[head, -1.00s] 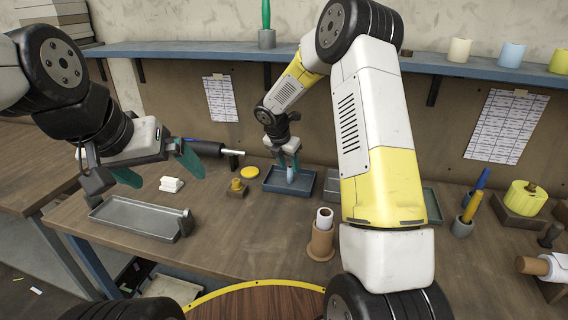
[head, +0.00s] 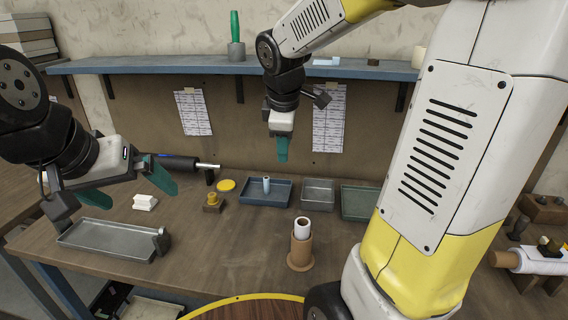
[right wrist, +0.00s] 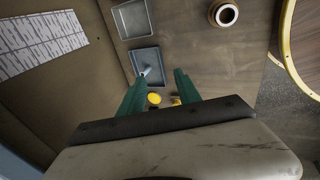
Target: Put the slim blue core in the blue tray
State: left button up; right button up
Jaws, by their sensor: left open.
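The slim light-blue core (head: 266,184) stands in the blue tray (head: 250,200) near the back of the bench. In the right wrist view the core (right wrist: 146,71) shows in the tray (right wrist: 152,55), between the finger lines and leaning in perspective. My right gripper (head: 282,150) is raised above and behind the tray, apart from the core. In the right wrist view its green fingers (right wrist: 157,84) are spread with nothing between them. My left gripper (head: 128,190) is open and empty over the left of the bench, above a long grey tray (head: 100,243).
A grey tray (head: 318,188) and a green tray (head: 355,205) stand right of the blue one. A white roll in a brown holder (head: 301,252) stands in front.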

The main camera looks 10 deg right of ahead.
jog(key=s+a+r+m+t+y, duration=0.1)
jog(key=s+r+m+t+y, duration=0.1)
jog(key=s+m, duration=1.1)
jog(key=s+y, duration=0.1)
jog(key=s, duration=0.2)
jog(key=shift+r, duration=0.35)
